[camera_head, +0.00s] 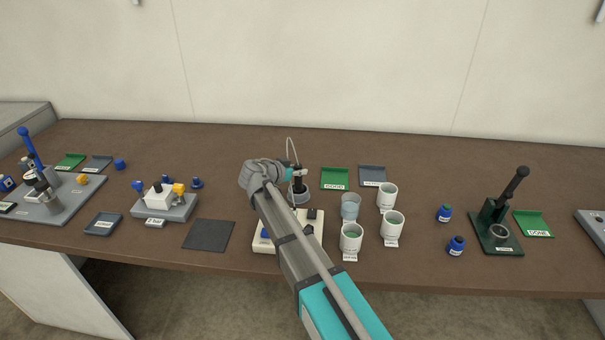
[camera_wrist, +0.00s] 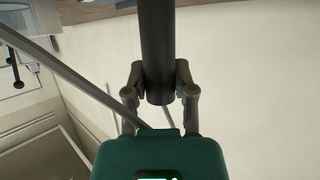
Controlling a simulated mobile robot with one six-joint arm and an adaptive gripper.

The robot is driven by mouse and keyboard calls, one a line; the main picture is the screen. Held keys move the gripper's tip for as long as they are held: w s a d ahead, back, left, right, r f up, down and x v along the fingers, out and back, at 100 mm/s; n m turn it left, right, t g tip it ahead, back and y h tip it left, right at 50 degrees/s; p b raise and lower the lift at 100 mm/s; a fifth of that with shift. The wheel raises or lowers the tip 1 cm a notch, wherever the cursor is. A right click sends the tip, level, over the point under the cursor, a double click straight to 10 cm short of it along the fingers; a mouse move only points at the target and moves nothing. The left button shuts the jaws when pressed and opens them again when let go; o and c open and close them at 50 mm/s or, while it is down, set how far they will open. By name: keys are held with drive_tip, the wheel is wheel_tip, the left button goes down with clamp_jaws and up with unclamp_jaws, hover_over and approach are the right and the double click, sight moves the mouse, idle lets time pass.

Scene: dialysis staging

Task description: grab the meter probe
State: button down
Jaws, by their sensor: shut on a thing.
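The meter probe is a dark cylinder. In the wrist view the probe (camera_wrist: 157,40) runs down between the two fingers of my gripper (camera_wrist: 160,80), which are shut on it from both sides. In the head view the probe (camera_head: 298,183) looks black and upright, at or just above a grey round holder (camera_head: 299,197) behind the cream meter unit (camera_head: 263,246). A thin pale cable loops up beside it. My gripper (camera_head: 292,174) is partly hidden by my own wrist there. I cannot tell whether the probe's lower end still sits in the holder.
White cups (camera_head: 392,226) and a translucent grey cup (camera_head: 350,206) stand close on the right. A green tray (camera_head: 335,178) and a grey tray (camera_head: 372,175) lie behind them. A dark mat (camera_head: 208,235) lies at left. A green lever press (camera_head: 497,235) stands far right.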

drive_tip(key=shift+r+p, duration=1.4)
drive_tip(key=shift+r, duration=0.05)
drive_tip(key=s+d+r+p, duration=0.4)
drive_tip(key=s+r+p, duration=0.6)
drive_tip(key=s, duration=0.3)
drive_tip(key=shift+s, duration=0.2)
drive_tip(key=shift+d, duration=0.1)
